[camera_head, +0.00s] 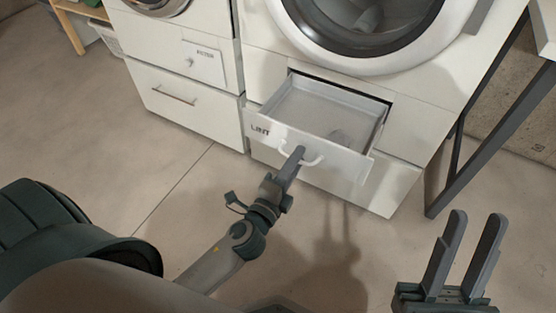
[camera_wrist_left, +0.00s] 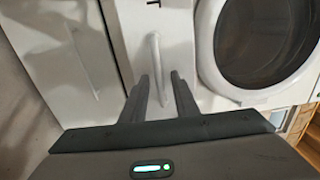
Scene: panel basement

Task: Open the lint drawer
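The lint drawer (camera_head: 355,158), a white drawer marked "LINT", is pulled out below the washer-like machine at the centre of the head view. Its inside shows, with a greyish patch on the floor. My left gripper (camera_head: 298,154) is at its pale bar handle (camera_head: 315,161). In the left wrist view the handle (camera_wrist_left: 155,50) runs between the fingers of my left gripper (camera_wrist_left: 160,78), which stand apart with a gap visible; contact with the handle is unclear. My right gripper (camera_head: 474,222) is open and empty at lower right, away from the drawer.
The machine's round door (camera_head: 365,25) is above the drawer. A white cabinet with a "FILTER" flap (camera_head: 204,64) and a closed lower drawer (camera_head: 180,105) stands to the left. A dark table leg (camera_head: 480,150) is at right. The floor in front is clear.

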